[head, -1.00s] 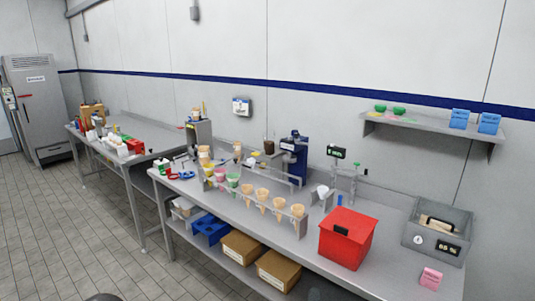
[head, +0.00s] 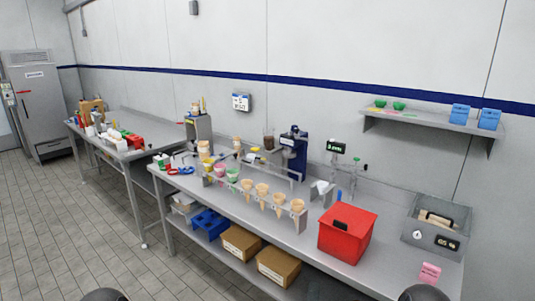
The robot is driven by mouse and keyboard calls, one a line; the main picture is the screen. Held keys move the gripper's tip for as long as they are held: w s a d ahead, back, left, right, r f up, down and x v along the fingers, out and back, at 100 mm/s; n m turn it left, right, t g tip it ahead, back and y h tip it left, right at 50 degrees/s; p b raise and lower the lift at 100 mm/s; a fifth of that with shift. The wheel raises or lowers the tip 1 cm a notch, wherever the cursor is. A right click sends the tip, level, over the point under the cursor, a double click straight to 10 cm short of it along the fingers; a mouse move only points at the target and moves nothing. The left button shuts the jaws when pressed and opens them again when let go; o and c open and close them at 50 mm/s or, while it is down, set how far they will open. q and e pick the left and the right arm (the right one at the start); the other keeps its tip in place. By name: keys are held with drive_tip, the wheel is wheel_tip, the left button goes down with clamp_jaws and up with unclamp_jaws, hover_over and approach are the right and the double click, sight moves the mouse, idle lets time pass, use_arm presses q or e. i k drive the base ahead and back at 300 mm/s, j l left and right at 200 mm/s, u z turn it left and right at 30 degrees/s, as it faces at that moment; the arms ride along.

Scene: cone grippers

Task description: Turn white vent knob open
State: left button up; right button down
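A small round white knob (head: 417,235) sits on the front face of a grey metal box (head: 440,209) at the right end of the near bench. A dark display (head: 446,242) is beside the knob on the same face. The knob has a dark mark, too small to read its turn. Only dark rounded parts of my own arms show at the bottom edge, left and right. Neither gripper's fingers are in view, and nothing touches the knob.
A red lidded box (head: 345,240) stands left of the grey box, and a pink card (head: 429,273) stands in front of it. Cones in a rack (head: 299,222) are farther left. A wall shelf (head: 432,123) with blue and green containers hangs above.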

sight(417, 235)
drive_tip(key=z, duration=1.3)
